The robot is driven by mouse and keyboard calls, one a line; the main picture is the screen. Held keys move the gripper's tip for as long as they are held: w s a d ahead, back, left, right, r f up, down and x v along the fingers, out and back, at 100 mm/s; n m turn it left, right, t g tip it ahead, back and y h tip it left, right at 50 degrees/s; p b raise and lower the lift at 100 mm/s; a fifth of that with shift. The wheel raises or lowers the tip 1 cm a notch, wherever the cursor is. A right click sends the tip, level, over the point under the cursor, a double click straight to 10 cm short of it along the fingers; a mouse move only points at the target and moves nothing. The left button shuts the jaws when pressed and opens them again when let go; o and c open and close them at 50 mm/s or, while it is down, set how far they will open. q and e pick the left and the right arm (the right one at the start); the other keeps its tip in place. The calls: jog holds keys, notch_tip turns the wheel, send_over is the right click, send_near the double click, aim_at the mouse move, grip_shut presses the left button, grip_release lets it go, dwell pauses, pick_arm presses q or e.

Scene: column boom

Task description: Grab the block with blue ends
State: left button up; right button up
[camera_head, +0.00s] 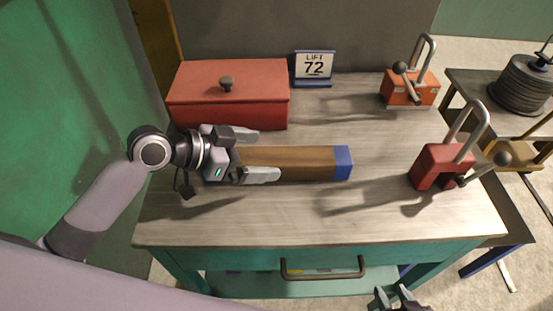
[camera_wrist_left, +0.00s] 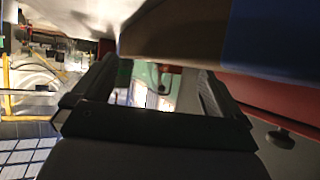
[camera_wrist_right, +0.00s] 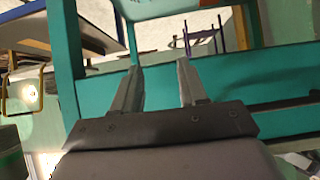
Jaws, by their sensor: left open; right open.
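My left gripper (camera_head: 268,154) is open at the block's left part, one finger on the far side and one on the near side. I cannot tell whether they touch it. In the left wrist view the block (camera_wrist_left: 175,32) crosses the top, beyond the open fingers (camera_wrist_left: 155,72). My right gripper (camera_head: 396,296) is open and empty, low in front of the table; its fingers (camera_wrist_right: 158,82) show in the right wrist view.
A red lidded box (camera_head: 228,98) stands behind the block, near the far finger. A "LIFT 72" sign (camera_head: 313,66), an orange block with handle (camera_head: 410,90) and a red block with handle (camera_head: 441,166) stand on the worktable (camera_head: 330,220). A drawer handle (camera_head: 322,274) juts out in front.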

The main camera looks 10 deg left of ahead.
pick_arm(q)
jog(key=shift+x, duration=1.25)
jog(key=c, duration=1.6)
jog(key=shift+s, duration=0.1)
